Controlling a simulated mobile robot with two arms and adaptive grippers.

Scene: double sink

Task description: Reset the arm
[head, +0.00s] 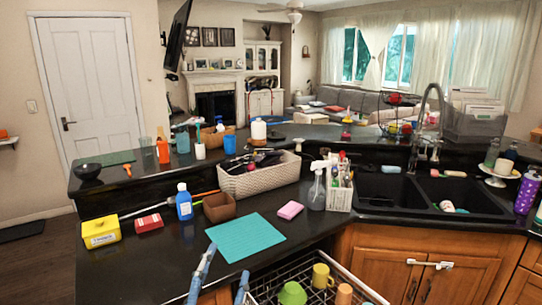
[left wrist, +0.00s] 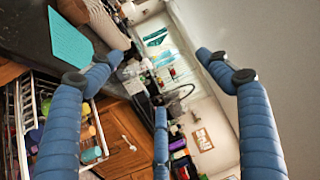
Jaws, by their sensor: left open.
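My left gripper (head: 228,262) shows at the bottom of the head view, in front of the counter edge and left of the dish rack. Its blue fingers are spread apart with nothing between them. In the left wrist view the open left gripper (left wrist: 160,58) fills the foreground, and its fingers reach into a tilted view of the kitchen. Most of the left arm lies outside the head view. My right gripper is in neither view.
A dish rack (head: 272,291) holds a green cup (head: 292,293) and a yellow mug (head: 322,276). A teal mat (head: 245,236) lies on the counter behind the gripper. A double sink (head: 383,190) is at the right. Bottles and baskets crowd the counter's back.

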